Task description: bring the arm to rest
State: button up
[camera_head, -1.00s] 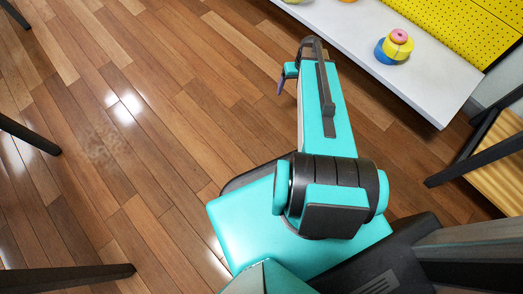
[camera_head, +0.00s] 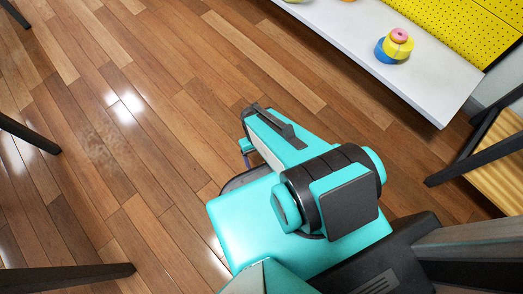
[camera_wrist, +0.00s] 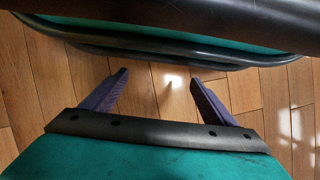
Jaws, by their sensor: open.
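My arm is folded back over my teal base in the head view. My gripper shows in the wrist view (camera_wrist: 155,92) as two purple fingers set well apart, with only wooden floor between them. It is open and empty. In the head view only a small part of one finger shows beside the arm's end; the rest is hidden by the arm. In the wrist view the dark edge of my own base lies just beyond the fingertips.
A white shelf (camera_head: 345,50) at the upper right carries stacked blue, yellow and pink rings (camera_head: 395,46). A yellow perforated panel (camera_head: 450,30) stands behind it. Dark legs (camera_head: 30,135) stand at the left. A wooden rack (camera_head: 495,155) is at the right.

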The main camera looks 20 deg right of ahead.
jog(key=shift+s+a+f, duration=0.15)
jog(key=shift+s+a, duration=0.1)
jog(key=shift+s, duration=0.3)
